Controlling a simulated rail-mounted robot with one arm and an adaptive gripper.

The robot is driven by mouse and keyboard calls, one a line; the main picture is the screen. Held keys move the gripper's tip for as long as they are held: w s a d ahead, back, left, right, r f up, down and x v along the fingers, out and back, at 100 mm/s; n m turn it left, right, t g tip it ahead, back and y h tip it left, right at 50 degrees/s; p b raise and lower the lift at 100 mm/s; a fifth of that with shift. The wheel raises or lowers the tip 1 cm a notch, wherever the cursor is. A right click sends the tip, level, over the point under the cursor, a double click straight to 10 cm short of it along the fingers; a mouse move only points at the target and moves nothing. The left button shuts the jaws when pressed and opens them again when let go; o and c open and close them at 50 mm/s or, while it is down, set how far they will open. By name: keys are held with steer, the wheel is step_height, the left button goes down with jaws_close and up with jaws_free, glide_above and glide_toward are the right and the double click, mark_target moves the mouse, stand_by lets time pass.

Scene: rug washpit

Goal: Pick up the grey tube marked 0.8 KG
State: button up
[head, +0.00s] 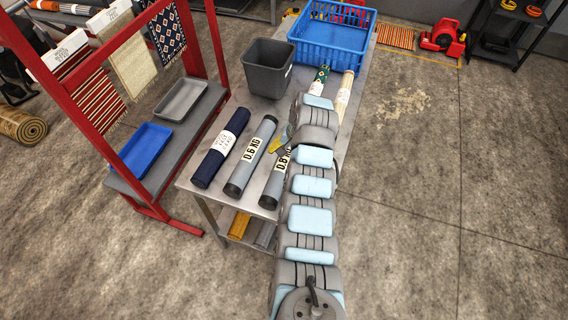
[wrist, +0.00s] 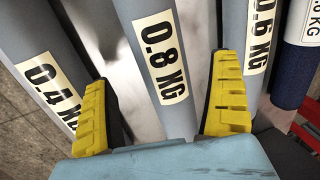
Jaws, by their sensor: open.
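The grey tube marked 0.8 KG (head: 271,190) lies on the metal table in the head view, its upper part hidden by my arm. In the wrist view this tube (wrist: 152,30) runs down the middle, its label facing the camera. My gripper (wrist: 162,78) is open, with one yellow finger on each side of the tube and gaps between. The left finger is by the 0.4 KG tube (wrist: 40,65), the right one by the 0.6 KG tube (wrist: 261,35). In the head view my gripper (head: 281,139) is mostly hidden behind my arm.
The 0.6 KG tube (head: 240,172) and a navy roll (head: 211,165) lie left of the 0.8 KG tube. A dark grey bin (head: 267,75) and blue crate (head: 332,52) stand farther back on the table (head: 207,190). A red rack (head: 113,160) stands at the left.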

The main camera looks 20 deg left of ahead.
mark_target(286, 158)
steer(key=shift+b+x, duration=0.7)
steer(key=shift+x, duration=1.95)
steer(key=shift+r, duration=0.1)
steer(key=c, duration=1.4)
steer(key=shift+o, duration=0.2)
